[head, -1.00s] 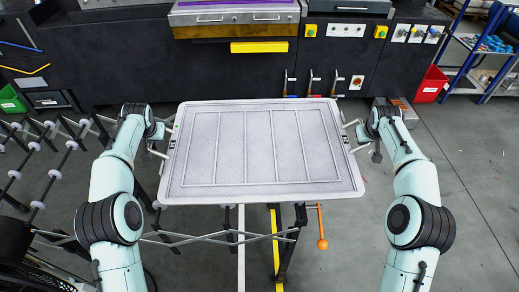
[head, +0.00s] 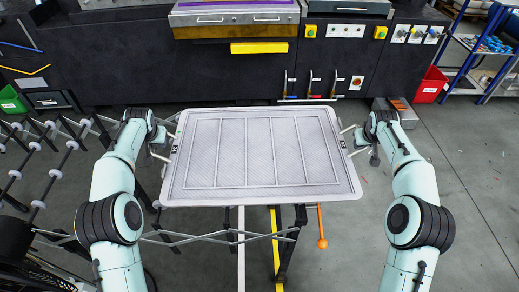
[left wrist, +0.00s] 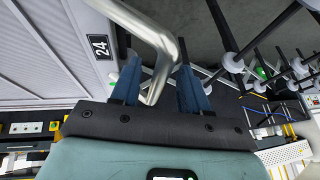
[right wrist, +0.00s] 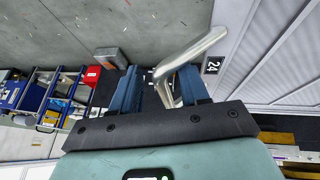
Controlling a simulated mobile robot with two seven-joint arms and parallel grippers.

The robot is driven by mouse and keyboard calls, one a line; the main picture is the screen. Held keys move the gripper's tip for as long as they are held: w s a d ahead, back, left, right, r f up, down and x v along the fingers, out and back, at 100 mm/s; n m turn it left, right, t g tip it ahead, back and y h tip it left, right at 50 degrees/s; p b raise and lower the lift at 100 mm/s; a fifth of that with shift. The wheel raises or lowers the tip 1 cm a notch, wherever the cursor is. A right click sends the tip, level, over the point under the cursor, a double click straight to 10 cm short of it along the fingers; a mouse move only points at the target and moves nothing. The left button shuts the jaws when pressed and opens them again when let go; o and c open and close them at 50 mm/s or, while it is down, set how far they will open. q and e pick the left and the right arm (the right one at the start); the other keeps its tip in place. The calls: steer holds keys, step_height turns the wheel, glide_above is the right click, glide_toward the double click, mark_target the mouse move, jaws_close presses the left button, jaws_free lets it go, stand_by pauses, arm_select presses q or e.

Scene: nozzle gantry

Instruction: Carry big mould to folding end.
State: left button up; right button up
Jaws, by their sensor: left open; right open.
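The big mould (head: 250,195), a large pale grey ribbed panel, lies about level in the middle of the head view, with a metal handle on each short side. My left gripper (head: 157,148) is at its left handle, and my right gripper (head: 361,143) at its right handle. In the left wrist view the bent handle (left wrist: 163,60) runs between the open fingers beside a "24" label. In the right wrist view the other handle (right wrist: 190,55) runs between open fingers, also beside a "24" label. What bears the mould from below is mostly hidden.
A folding lattice frame (head: 215,236) shows under the mould's near edge, and a wheeled conveyor (head: 50,150) spreads to the left. An orange-knobbed lever (head: 322,243) stands in front. A dark machine (head: 150,60) lines the back.

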arm_select(q)
steer(key=v, duration=1.2)
arm_select(e)
steer(key=v, duration=1.2)
